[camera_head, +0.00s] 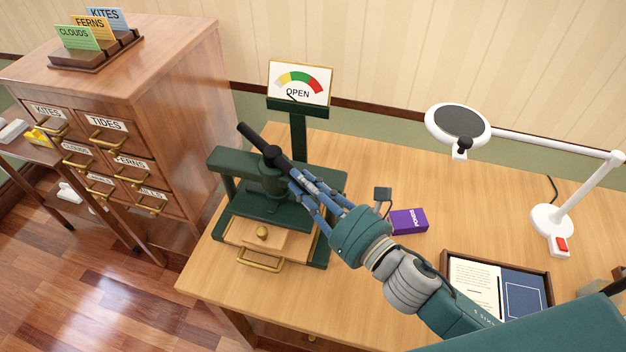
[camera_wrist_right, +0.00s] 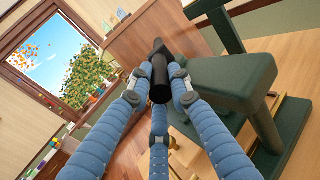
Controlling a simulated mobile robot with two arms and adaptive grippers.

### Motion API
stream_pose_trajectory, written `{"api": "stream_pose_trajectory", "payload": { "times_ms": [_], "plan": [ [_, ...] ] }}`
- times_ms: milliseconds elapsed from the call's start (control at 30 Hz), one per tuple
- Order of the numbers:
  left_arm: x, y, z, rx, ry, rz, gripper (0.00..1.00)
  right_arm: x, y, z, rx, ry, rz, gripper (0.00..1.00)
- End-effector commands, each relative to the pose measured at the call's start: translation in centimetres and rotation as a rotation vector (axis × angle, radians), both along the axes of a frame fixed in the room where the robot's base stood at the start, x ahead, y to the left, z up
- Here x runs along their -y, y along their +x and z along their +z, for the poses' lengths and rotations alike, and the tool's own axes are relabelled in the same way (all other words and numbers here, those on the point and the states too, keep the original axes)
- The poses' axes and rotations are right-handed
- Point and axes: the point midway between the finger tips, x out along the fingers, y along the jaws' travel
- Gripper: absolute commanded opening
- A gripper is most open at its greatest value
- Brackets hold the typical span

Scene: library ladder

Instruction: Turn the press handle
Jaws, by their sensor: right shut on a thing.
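The green press (camera_head: 262,200) stands on the wooden desk, with a gauge sign (camera_head: 299,84) behind it reading OPEN. Its black handle (camera_head: 258,141) is a bar across the top of the screw, slanting from upper left to lower right. My right gripper (camera_head: 303,183) is at the near right end of the bar, its blue fingers shut around it. In the right wrist view the handle (camera_wrist_right: 160,75) runs between the fingers, its near end at the grip. The fingers hide part of the bar in the head view. My left gripper is not in view.
A purple box (camera_head: 408,221) lies right of the press. A framed tray (camera_head: 497,284) with papers and a white lamp (camera_head: 552,225) are further right. A wooden drawer cabinet (camera_head: 150,120) stands left of the desk. Bare desk lies behind the purple box.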

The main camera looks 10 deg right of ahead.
Motion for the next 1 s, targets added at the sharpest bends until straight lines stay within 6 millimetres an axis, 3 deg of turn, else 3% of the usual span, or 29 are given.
{"api": "stream_pose_trajectory", "payload": {
  "times_ms": [267, 300, 333, 733, 1000],
  "plan": [
    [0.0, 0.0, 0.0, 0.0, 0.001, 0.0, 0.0, -0.1, 0.0, 0.5, 0.01, 0.003, 0.003, 0.0],
    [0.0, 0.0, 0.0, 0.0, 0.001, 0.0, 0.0, -0.1, 0.0, 0.5, 0.01, 0.003, 0.003, 0.21],
    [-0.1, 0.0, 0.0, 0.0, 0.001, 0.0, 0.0, -0.1, 0.0, 0.5, 0.01, 0.003, 0.003, 0.27],
    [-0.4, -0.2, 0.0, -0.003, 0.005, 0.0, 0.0, 0.2, -0.5, 0.1, 0.001, 0.003, 0.003, 0.27],
    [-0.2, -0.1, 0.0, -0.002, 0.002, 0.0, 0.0, 2.1, -4.1, 0.0, -0.001, 0.004, 0.001, 0.27]
  ]
}}
